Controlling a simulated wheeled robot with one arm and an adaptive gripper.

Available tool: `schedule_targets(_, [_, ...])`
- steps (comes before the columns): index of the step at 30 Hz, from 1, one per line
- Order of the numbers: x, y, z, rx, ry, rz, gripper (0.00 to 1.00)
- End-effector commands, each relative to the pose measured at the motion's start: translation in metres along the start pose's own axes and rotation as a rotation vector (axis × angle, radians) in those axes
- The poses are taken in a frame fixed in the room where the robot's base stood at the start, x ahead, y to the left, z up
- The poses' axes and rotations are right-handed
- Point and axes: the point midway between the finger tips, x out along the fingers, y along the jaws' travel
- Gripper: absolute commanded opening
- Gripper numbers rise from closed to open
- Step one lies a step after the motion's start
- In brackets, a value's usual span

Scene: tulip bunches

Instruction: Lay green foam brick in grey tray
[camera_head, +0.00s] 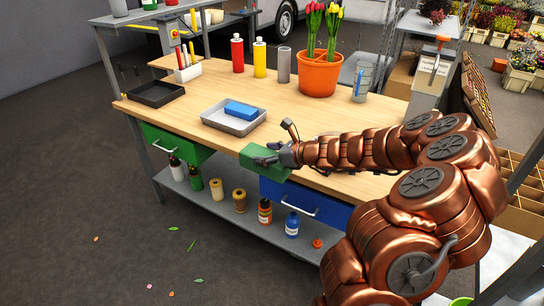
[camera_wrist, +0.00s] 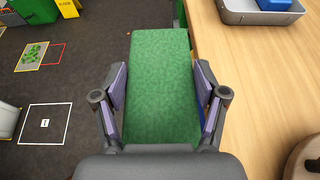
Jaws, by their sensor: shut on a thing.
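The green foam brick (camera_head: 259,160) is held by my gripper (camera_head: 277,156) at the front edge of the wooden workbench. In the wrist view the brick (camera_wrist: 159,85) lies lengthwise between the two fingers of my gripper (camera_wrist: 160,98), which press on its sides. The grey tray (camera_head: 234,120) sits on the bench, behind and to the left of the brick in the head view. A blue block (camera_head: 240,110) lies in the tray. In the wrist view the tray (camera_wrist: 240,17) shows only in part at the top right, apart from the brick.
A black tray (camera_head: 155,95) stands at the bench's left. Red (camera_head: 237,55) and yellow (camera_head: 259,58) bottles, a grey cylinder (camera_head: 283,66) and an orange pot (camera_head: 318,76) of tulips stand at the back. Bare wood (camera_head: 295,112) lies right of the grey tray.

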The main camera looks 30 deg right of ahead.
Motion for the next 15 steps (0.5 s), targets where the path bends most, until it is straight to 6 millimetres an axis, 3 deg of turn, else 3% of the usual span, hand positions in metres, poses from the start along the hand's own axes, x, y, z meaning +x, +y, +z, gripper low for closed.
schedule_targets(15, [0.038,0.017,0.055,0.046,-0.006,-0.118,0.48])
